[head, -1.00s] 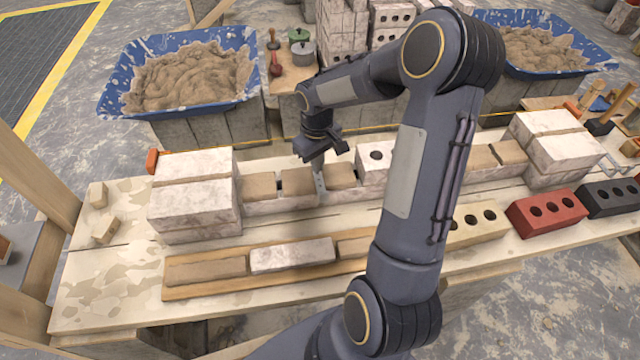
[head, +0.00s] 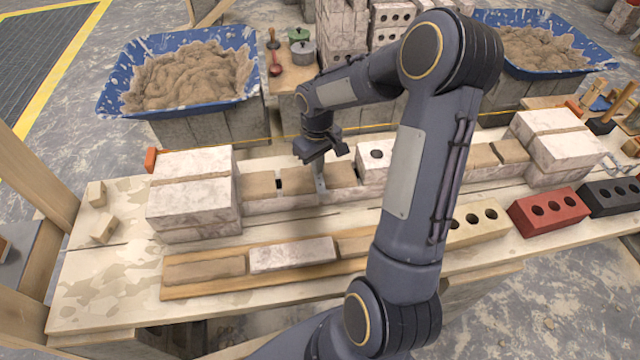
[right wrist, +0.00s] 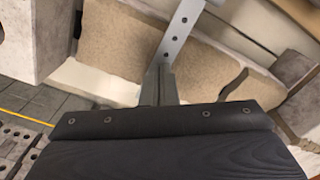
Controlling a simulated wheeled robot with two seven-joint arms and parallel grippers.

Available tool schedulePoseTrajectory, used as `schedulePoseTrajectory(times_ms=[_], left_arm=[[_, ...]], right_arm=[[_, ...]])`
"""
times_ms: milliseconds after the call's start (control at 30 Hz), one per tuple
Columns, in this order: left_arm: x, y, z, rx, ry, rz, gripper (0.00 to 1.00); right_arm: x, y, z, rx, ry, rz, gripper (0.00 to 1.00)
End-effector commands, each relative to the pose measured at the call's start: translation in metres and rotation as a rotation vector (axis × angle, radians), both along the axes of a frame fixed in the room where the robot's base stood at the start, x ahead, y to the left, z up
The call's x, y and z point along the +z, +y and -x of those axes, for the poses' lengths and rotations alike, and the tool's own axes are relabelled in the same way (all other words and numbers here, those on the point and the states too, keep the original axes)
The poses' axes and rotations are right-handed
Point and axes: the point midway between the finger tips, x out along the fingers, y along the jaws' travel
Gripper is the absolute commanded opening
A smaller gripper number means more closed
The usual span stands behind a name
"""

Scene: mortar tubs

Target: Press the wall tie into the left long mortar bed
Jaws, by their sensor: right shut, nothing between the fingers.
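The wall tie is a narrow grey metal strip with holes (right wrist: 183,28). It lies across the tan mortar of the left long mortar bed (right wrist: 205,75), on the low block course. In the head view that bed (head: 340,175) runs between the stacked blocks on the left and a holed block. My right gripper (head: 320,170) points down over the bed. In the right wrist view its fingers (right wrist: 158,85) are shut, empty, at the near end of the strip. They hide that end, and I cannot tell whether they touch it. My left gripper is not in view.
Stacked pale blocks (head: 192,195) stand left of the bed, and a holed block (head: 374,156) stands to its right. A board with mortar strips (head: 205,267) lies in front. Blue mortar tubs (head: 245,90) stand behind. My right arm covers the middle right of the bench.

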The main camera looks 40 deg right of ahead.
Motion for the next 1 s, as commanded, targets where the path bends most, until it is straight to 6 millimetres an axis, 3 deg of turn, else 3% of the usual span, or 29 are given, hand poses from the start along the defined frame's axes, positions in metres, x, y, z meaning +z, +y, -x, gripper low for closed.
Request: schedulePoseTrajectory(times_ms=[1000], left_arm=[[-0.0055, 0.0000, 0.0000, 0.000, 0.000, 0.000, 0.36]], right_arm=[[-0.0081, 0.0006, 0.0000, 0.001, 0.000, -0.001, 0.00]])
